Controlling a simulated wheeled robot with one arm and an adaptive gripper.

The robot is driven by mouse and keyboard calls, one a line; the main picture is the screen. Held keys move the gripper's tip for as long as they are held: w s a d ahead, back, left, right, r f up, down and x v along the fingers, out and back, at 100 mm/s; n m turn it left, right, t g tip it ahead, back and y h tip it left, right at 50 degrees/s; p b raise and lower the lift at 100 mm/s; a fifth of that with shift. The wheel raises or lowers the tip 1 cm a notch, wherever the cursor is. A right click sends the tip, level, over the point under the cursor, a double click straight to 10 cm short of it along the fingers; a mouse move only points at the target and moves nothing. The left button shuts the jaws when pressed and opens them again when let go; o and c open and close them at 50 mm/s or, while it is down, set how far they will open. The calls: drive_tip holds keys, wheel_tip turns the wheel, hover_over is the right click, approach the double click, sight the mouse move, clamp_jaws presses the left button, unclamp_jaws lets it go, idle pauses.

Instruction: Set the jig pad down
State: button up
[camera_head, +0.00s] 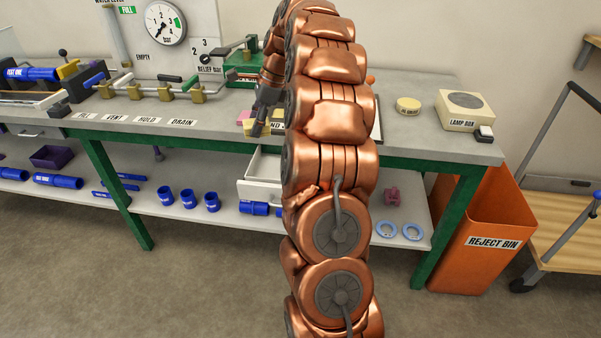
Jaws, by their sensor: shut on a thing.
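My gripper (258,127) is low over the bench top, just left of my copper-coloured arm, which hides part of it. It points down and is shut on the jig pad, whose outline is not clear at this size. A small yellow piece (249,128) and a pink piece (243,115) show close beside the fingers. I cannot tell whether either is the held pad, or whether the pad touches the bench.
The grey bench (420,130) has a round yellow pad (408,104) and a cream lamp box (464,108) on its right. Valves and a pressure gauge (165,24) stand at left. An orange reject bin (488,230) stands right. A lower shelf holds blue fittings (187,197).

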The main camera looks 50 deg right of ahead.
drive_tip(key=s+d+m+t+h+b, duration=0.2)
drive_tip(key=s+d+m+h+b, duration=0.15)
drive_tip(key=s+d+m, duration=0.45)
drive_tip(key=shift+m+y, duration=0.35)
drive_tip(key=shift+m, duration=0.05)
drive_tip(key=f, duration=0.5)
drive_tip(key=w+d+f, duration=0.1)
drive_tip(key=f, duration=0.5)
drive_tip(key=w+f, duration=0.1)
drive_tip(key=f, duration=0.4)
drive_tip(key=shift+w+d+f+b, duration=0.15)
drive_tip(key=shift+d+f+b, duration=0.15)
drive_tip(key=shift+b, duration=0.05)
drive_tip(key=o, duration=1)
drive_tip(key=shift+f, duration=0.1)
drive_tip(key=v, duration=1.2)
drive_tip(key=shift+w, duration=0.1)
